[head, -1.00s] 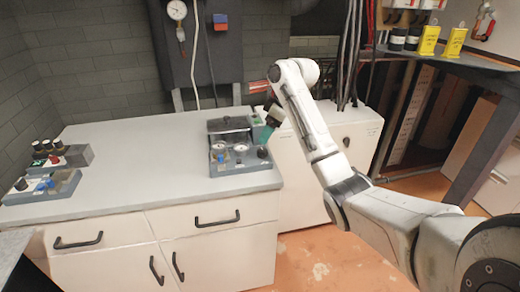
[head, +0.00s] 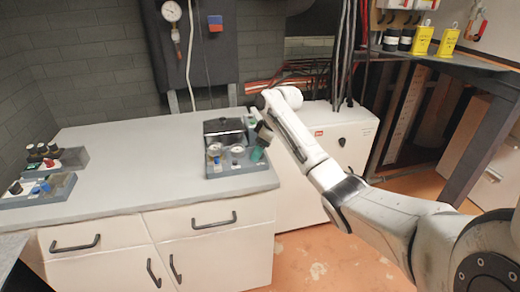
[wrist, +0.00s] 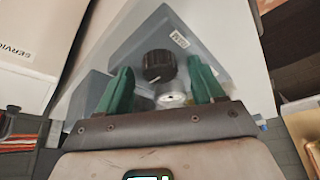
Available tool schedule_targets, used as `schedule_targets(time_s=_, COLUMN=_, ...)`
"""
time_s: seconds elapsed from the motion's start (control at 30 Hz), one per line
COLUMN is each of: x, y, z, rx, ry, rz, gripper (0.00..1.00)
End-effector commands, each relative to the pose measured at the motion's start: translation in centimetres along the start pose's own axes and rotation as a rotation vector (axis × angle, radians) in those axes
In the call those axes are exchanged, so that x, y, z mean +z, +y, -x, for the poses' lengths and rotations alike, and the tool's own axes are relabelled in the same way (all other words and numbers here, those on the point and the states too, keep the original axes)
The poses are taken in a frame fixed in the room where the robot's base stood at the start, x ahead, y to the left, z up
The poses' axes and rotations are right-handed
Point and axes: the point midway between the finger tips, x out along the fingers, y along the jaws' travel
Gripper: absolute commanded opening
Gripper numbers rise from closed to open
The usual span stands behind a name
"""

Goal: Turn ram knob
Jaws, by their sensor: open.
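A grey control unit (head: 236,170) with knobs and two white dials sits at the right end of the counter. A black ribbed knob with a white pointer line (wrist: 158,65) stands on its panel (wrist: 122,48) in the wrist view. My gripper (head: 257,155) is at the unit's right side in the head view, its green fingers pointing down. In the wrist view my gripper (wrist: 160,72) is open, with one green finger on each side of the knob. Contact cannot be made out. The knob is hidden by the fingers in the head view.
A silver round part (wrist: 170,98) lies just below the knob between the fingers. The light grey counter (head: 130,165) is clear between this unit and other knob boxes (head: 40,190) at left. A white cabinet (head: 330,150) stands right of the counter.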

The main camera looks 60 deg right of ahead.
Motion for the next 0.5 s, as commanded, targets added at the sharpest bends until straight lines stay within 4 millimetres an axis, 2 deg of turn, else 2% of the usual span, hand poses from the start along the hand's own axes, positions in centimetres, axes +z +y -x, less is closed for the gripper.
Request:
schedule_targets(time_s=0.27, x=-0.01, y=-0.03, z=-0.2, rx=0.0, ry=0.0, rz=0.0, gripper=0.67)
schedule_targets(time_s=0.5, x=-0.02, y=-0.03, z=-0.18, rx=0.0, ry=0.0, rz=0.0, gripper=0.46)
